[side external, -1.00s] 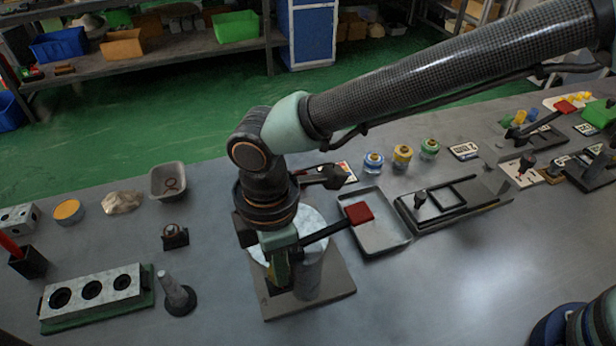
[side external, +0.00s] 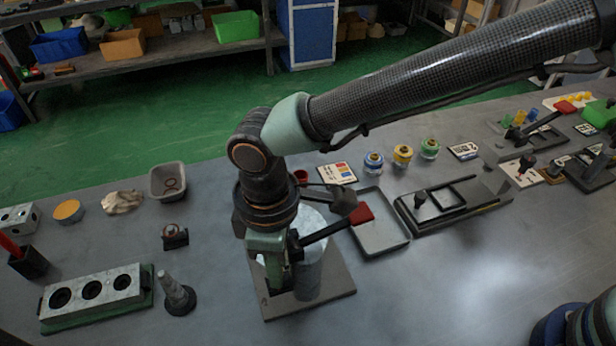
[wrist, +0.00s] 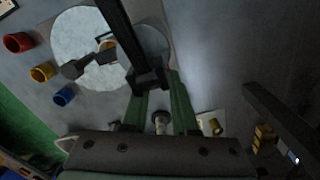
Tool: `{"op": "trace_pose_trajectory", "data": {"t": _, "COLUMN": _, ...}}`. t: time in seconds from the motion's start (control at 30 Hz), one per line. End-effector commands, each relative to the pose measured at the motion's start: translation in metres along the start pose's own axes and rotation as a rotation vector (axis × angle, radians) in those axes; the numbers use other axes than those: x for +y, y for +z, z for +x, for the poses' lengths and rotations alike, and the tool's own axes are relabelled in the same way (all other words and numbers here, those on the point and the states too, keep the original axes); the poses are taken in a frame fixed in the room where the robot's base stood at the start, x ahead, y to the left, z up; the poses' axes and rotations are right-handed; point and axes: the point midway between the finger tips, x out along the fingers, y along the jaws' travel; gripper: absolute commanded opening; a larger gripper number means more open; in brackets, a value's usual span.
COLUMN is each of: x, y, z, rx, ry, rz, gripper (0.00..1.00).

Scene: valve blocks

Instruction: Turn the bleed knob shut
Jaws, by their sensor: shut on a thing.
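The valve assembly has a pale cylinder (side external: 310,268) on a grey base plate (side external: 336,296). A black lever with a red grip (side external: 361,214) reaches out to the right from beside the cylinder. My gripper (side external: 278,282) points down at the near left side of the cylinder, low over the plate. The wrist view shows its two green fingers (wrist: 159,95) close by the lever's dark hub. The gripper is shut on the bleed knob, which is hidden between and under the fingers. The cylinder's white round top (wrist: 75,35) lies up and left of the fingers.
A shallow grey tray (side external: 382,248) stands right of the base plate. A grey peg (side external: 176,292) on a black foot and a block with three holes (side external: 92,291) stand to the left. A red cup (wrist: 18,42) lies behind the cylinder.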

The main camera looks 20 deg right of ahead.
Motion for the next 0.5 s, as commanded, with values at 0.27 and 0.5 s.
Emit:
{"op": "trace_pose_trajectory", "data": {"t": 0.27, "x": 0.0000, "y": -0.0007, "z": -0.0018, "rx": 0.003, "ry": 0.000, "rz": 0.001, "gripper": 0.00}}
{"op": "trace_pose_trajectory", "data": {"t": 0.5, "x": 0.0000, "y": -0.0005, "z": -0.0011, "rx": 0.002, "ry": 0.000, "rz": 0.000, "gripper": 0.56}}
